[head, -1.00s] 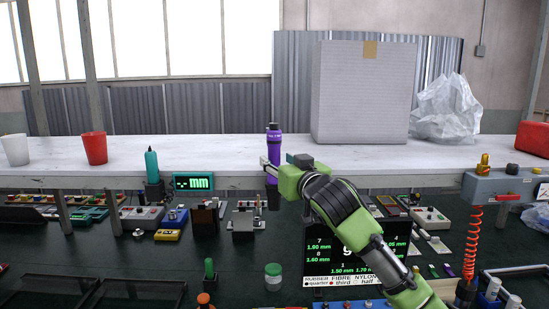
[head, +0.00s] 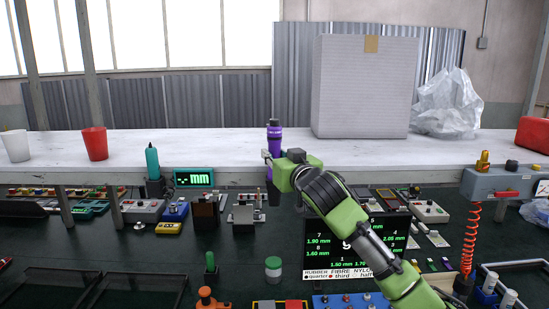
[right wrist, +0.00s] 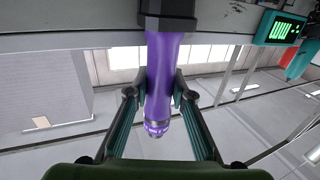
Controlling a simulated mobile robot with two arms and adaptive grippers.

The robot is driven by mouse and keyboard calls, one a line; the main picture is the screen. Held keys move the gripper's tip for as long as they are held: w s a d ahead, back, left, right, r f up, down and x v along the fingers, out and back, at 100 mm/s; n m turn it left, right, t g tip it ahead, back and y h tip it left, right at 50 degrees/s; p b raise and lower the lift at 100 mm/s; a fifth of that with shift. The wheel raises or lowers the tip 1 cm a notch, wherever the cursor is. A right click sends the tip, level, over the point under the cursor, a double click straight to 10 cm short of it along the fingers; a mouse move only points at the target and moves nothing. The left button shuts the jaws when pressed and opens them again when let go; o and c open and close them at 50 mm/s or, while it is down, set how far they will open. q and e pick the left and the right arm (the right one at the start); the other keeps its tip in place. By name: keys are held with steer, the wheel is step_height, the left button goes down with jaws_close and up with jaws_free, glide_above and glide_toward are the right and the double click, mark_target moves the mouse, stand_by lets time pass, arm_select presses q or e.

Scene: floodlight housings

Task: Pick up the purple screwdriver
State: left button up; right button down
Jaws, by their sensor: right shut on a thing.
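The purple screwdriver (head: 274,140) stands upright at the front edge of the white shelf in the head view, right of the teal screwdriver. My right gripper (head: 269,158) is shut on it from the right side. In the right wrist view the purple body (right wrist: 167,75) runs between the two fingers of my right gripper (right wrist: 161,92). A black block (right wrist: 168,20) surrounds one end of it, so that end is hidden. In the head view a dark part (head: 273,194) shows below the purple body. My left gripper is not in view.
The teal screwdriver (head: 152,162) stands beside a green "mm" display (head: 193,179). A large grey box (head: 366,88) and a clear plastic bag (head: 446,104) stand on the white shelf (head: 230,144) behind. Red (head: 94,143) and white (head: 16,146) cups stand at left. The dark bench below is crowded.

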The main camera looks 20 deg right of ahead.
steer(key=shift+r, duration=0.15)
step_height(320, 180, up, 18)
steer(key=b, duration=0.3)
stand_by(0.6)
